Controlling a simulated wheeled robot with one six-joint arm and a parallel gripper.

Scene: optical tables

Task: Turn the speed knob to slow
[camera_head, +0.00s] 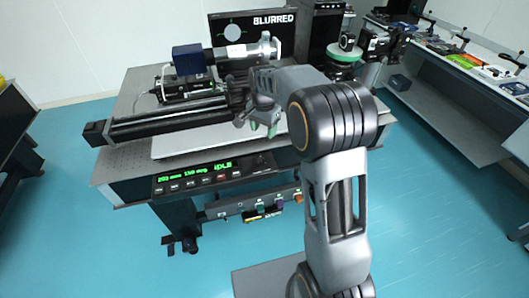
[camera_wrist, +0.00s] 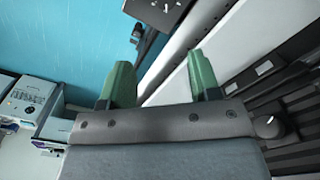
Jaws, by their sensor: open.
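The control panel (camera_head: 212,177) is on the front edge of the optical table, with a green readout that shows "IDLE" and a row of buttons. A dark round knob (camera_head: 261,161) shows faintly at its right end; I cannot read its setting. My gripper (camera_head: 264,129) has green fingertips and points down above the table's front part, behind and above the panel, apart from it. In the wrist view my gripper (camera_wrist: 160,82) is open, with nothing between its fingers. A round dark knob with a white mark (camera_wrist: 268,125) shows at the right there; I cannot tell which knob it is.
A long black rail (camera_head: 165,122) and a blue-ended cylinder (camera_head: 225,54) stand on the optical table (camera_head: 118,160). A monitor (camera_head: 252,34) behind reads "BLURRED". Tools hang below the panel. Another bench (camera_head: 440,75) stands at the right.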

